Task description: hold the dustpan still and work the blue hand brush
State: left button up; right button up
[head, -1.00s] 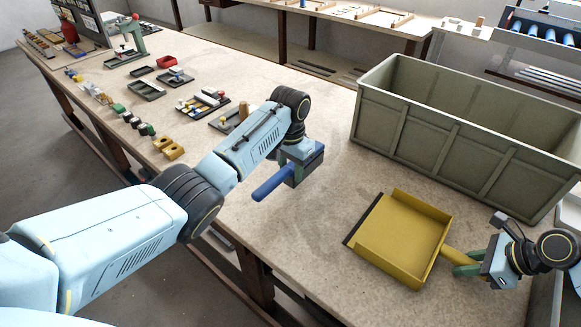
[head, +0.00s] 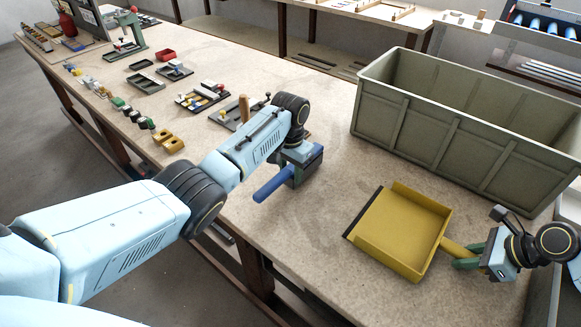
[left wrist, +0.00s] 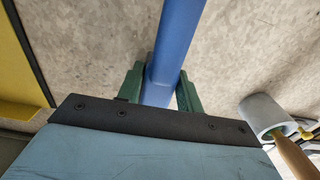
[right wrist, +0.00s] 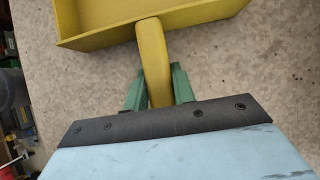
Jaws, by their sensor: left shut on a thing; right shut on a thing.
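The blue hand brush (head: 270,188) is in my left gripper (head: 292,178), with its handle pointing to the lower left over the bench. In the left wrist view the blue handle (left wrist: 176,35) passes between the green fingers, which are shut on it. The brush's bristles are not visible. The yellow dustpan (head: 402,228) lies on the bench to the right, its dark lip facing left toward the brush, a clear gap apart. My right gripper (head: 468,255) is shut on the dustpan handle (right wrist: 152,60). The pan looks empty.
A large grey-green crate (head: 450,130) stands behind the dustpan. A wooden-handled grey tool (left wrist: 262,115) shows beside the brush in the left wrist view. Small trays and parts (head: 203,97) lie farther left. The workbench (head: 330,215) is bare between brush and pan.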

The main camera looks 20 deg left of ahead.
pick_arm(q)
jog(key=shift+f, duration=0.3)
jog(key=shift+s+d, duration=0.2)
jog(key=shift+d, duration=0.55)
jog(key=shift+s+d, duration=0.25)
jog(key=shift+d, duration=0.4)
jog(key=shift+s+d, duration=0.2)
jog(key=shift+d, duration=0.45)
jog(key=shift+s+d, duration=0.2)
jog(key=shift+d, duration=0.45)
jog(key=shift+s+d, duration=0.25)
jog(key=shift+d, duration=0.45)
jog(key=shift+s+d, duration=0.25)
jog(key=shift+d, duration=0.4)
jog(key=shift+d, duration=0.1)
